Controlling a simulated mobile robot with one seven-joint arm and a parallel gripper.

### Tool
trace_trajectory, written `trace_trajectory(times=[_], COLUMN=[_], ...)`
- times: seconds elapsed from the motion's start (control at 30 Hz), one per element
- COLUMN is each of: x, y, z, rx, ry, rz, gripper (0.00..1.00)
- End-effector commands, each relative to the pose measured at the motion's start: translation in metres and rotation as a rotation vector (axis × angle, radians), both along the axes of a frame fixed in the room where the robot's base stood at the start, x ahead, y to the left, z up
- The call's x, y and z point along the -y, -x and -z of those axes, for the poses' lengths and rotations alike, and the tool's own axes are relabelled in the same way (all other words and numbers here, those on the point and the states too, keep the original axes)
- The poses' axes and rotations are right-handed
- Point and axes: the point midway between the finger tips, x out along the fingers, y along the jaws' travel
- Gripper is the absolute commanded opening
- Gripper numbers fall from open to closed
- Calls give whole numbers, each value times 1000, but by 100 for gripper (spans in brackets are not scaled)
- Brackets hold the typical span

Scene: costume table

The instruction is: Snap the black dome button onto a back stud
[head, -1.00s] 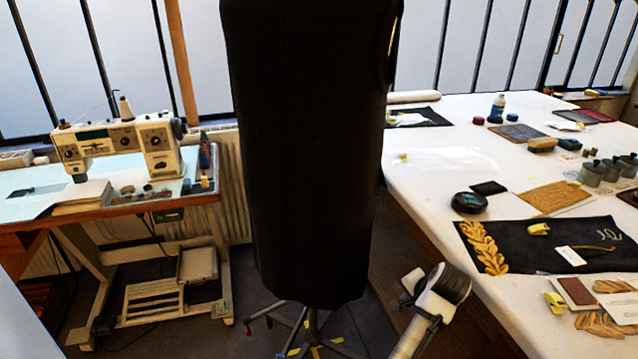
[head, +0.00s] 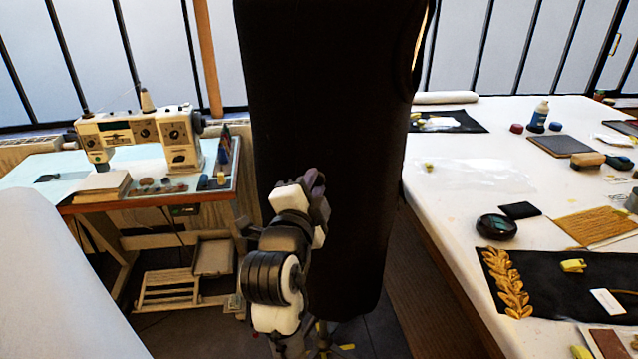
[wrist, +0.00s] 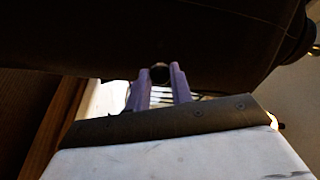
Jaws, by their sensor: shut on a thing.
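A long black garment (head: 330,110) hangs upright in the middle of the head view. It also fills the top of the wrist view as a dark surface (wrist: 130,35). My gripper (head: 316,182) is in front of the garment's lower part, seen from behind. In the wrist view its two purplish fingers (wrist: 159,80) are shut on a small round black button (wrist: 160,72). The button is at the fingertips, against the dark cloth in the picture; I cannot tell whether it touches. No stud can be made out on the black cloth.
A white worktable (head: 455,210) with trims and tools stands close on the right. A sewing machine (head: 135,135) on its table is at the left. A wheeled stand (head: 335,345) is under the garment. Some floor shows between the garment and the worktable.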

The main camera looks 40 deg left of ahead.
Motion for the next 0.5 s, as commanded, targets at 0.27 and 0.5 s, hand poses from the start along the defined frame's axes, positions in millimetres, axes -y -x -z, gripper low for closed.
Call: trace_trajectory(times=[0.27,0.5], x=[-9,-20], y=[-20,-42], z=[-1,-1], rx=[-2,-2], ry=[2,2], rz=[2,1], gripper=[2,2])
